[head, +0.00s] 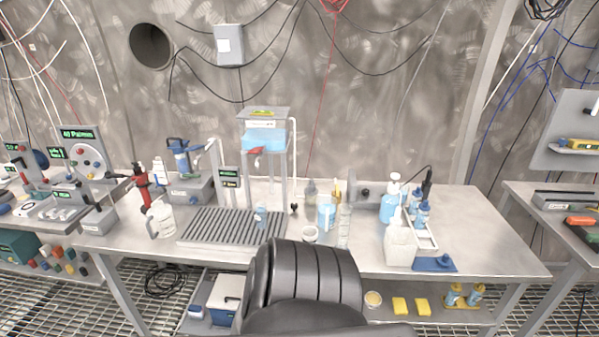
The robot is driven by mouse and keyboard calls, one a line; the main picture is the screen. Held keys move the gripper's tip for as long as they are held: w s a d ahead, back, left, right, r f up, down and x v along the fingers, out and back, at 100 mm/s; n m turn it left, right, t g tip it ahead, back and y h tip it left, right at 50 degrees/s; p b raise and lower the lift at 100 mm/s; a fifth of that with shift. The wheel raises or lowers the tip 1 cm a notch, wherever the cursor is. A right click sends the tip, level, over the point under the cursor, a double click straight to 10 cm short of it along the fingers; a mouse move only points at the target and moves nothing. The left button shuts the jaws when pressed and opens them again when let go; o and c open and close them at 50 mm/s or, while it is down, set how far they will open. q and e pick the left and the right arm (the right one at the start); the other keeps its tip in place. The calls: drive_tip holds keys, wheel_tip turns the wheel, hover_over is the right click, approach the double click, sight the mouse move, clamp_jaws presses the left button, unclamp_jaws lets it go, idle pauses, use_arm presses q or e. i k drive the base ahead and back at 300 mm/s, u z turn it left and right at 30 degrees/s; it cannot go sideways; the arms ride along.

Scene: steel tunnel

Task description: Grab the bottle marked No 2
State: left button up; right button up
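No marking "No 2" is readable on any bottle from here, so I cannot tell which one it is. A white bottle (161,219) stands left of that tray. A clear bottle (344,226) and a container of blue liquid (325,212) stand right of the tray. Neither of my grippers is in view.
A steel bench (470,225) carries these things. A stand with a blue tank (264,138) rises behind the tray. The lower shelf holds yellow sponges (400,306). The bench's right end is mostly clear.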

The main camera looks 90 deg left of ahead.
sight(260, 215)
drive_tip(key=u, duration=0.75)
drive_tip(key=i, duration=0.95)
drive_tip(key=u, duration=1.5)
drive_tip(key=i, duration=0.4)
drive_tip(key=u, duration=0.4)
